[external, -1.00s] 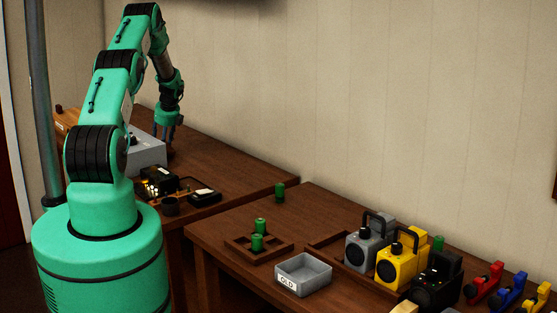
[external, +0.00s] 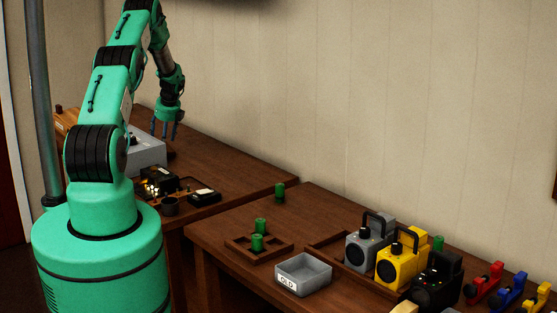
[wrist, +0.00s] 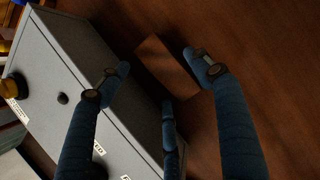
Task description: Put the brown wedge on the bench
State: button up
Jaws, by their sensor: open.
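The brown wedge (wrist: 168,66) lies on the dark wooden bench (wrist: 250,45) beside a grey box in the wrist view. I cannot make it out in the external view, where the grey box and my fingers are close to that spot. My gripper (external: 166,130) is open and empty above the far bench, just behind the grey box. In the wrist view its blue fingers (wrist: 157,62) are spread apart, with the wedge showing between and beyond the fingertips.
The grey box (external: 146,153) with a black knob stands close in front of my gripper. The near table holds a grey bin (external: 303,275), green cylinders (external: 257,243) and several coloured devices.

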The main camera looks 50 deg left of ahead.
jog(key=v, duration=0.9)
jog(key=shift+r, duration=0.3)
jog(key=shift+d, duration=0.15)
dwell(0.6)
